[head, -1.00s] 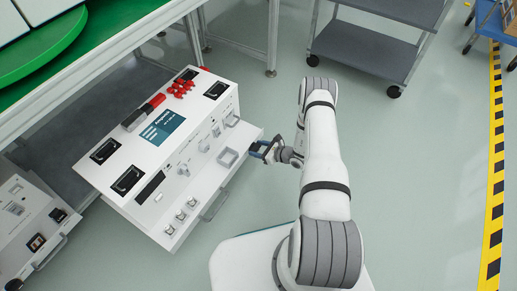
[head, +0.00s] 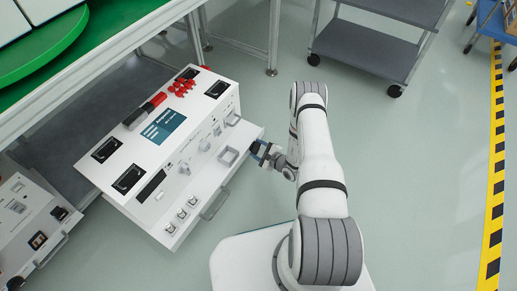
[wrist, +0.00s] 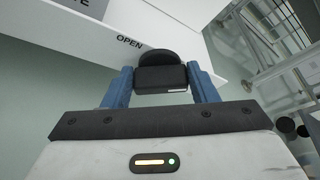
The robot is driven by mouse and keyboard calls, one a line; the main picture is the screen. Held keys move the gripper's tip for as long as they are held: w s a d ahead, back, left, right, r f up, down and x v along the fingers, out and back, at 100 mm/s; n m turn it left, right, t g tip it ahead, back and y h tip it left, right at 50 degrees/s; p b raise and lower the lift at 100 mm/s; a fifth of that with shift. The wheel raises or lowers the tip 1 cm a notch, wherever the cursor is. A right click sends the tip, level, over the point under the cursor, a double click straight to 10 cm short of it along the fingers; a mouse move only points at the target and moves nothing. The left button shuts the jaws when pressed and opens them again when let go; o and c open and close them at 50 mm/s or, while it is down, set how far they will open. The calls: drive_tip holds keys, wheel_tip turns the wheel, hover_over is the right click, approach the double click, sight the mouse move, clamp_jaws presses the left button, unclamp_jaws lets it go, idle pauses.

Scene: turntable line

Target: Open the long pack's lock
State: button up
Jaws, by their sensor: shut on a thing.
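The long pack (head: 197,118) is a white box with a teal panel and red and black fittings on top, and it sits partly out from under the green-topped table. My gripper (head: 262,152) is at its front right side. In the wrist view my gripper's blue fingers (wrist: 163,88) are shut on a black lock knob (wrist: 155,57) with a block-shaped base. The knob is beside a white edge printed OPEN (wrist: 129,41). In the head view the knob is hard to make out behind the fingers.
A second white pack (head: 22,215) sits at the lower left. A grey cart (head: 372,45) stands at the top right, and a yellow-black floor stripe (head: 495,150) runs along the right. The floor between the pack and the stripe is clear around my arm.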

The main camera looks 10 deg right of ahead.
drive_tip(key=n, duration=0.1)
drive_tip(key=n+t, duration=0.1)
drive_tip(key=n+t+b, duration=0.1)
drive_tip(key=shift+s+a+f+h, duration=0.2)
drive_tip(key=shift+a+f+h, duration=0.05)
drive_tip(key=shift+f+h, duration=0.1)
drive_tip(key=n, duration=0.1)
drive_tip(key=n+t+b, duration=0.1)
drive_tip(key=n, duration=0.1)
drive_tip(key=n+t, duration=0.1)
drive_tip(key=n, duration=0.1)
drive_tip(key=shift+f, duration=0.25)
drive_tip(key=shift+n+b, duration=0.3)
drive_tip(key=o, duration=1)
drive_tip(key=p+v, duration=0.2)
drive_tip(key=v, duration=0.6)
drive_tip(key=shift+f+p, duration=0.15)
drive_tip(key=shift+p, duration=0.2)
drive_tip(key=shift+w, duration=0.1)
